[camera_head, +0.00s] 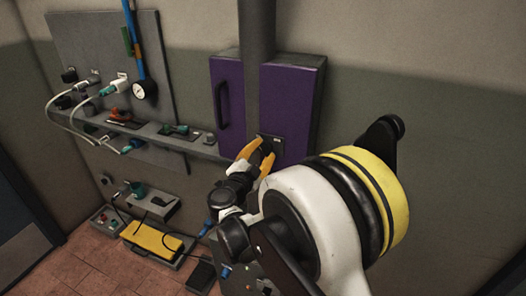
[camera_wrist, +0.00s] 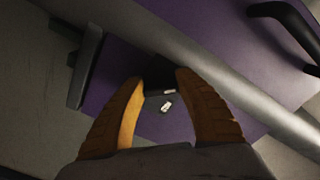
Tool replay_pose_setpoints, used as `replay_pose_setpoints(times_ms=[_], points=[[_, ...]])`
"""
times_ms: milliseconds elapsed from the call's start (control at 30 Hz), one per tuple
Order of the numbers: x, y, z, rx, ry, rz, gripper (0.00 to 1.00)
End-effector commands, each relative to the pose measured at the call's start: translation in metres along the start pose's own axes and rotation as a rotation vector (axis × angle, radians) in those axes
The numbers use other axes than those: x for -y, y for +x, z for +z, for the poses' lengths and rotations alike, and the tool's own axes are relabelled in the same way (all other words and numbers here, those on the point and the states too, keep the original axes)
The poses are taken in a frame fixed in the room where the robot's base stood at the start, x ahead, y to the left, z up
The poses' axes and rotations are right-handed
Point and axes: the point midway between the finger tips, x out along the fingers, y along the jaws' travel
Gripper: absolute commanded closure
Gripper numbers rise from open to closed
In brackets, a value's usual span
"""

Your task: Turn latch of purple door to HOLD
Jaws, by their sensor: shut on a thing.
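The purple door (camera_head: 291,108) is on a grey wall cabinet and looks shut; its dark handle (camera_head: 222,106) is on the left side. The latch (camera_wrist: 161,74) is a dark piece on the door's lower part, between my fingertips in the wrist view. A dark plate with small pale labels (camera_wrist: 166,105) lies beside it; I cannot read them. My gripper (camera_head: 262,156) has orange fingers and is at the latch plate (camera_head: 277,147). In the wrist view my gripper (camera_wrist: 161,82) is shut on the latch. The fingers hide part of it, and its exact setting cannot be told.
A grey vertical pipe (camera_head: 257,35) runs down in front of the door. A yellow case (camera_head: 151,240) lies low at the left. The wall right of the cabinet is clear.

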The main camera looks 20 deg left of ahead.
Motion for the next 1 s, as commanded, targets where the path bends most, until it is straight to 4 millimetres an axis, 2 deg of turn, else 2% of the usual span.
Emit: replay_pose_setpoints(times_ms=[267,1000], points=[[0.0009,0.0005,-0.0001,-0.001,0.19,-0.001,0.91],[0.004,0.0006,-0.0027,0.0,0.892,-0.002,0.9]])
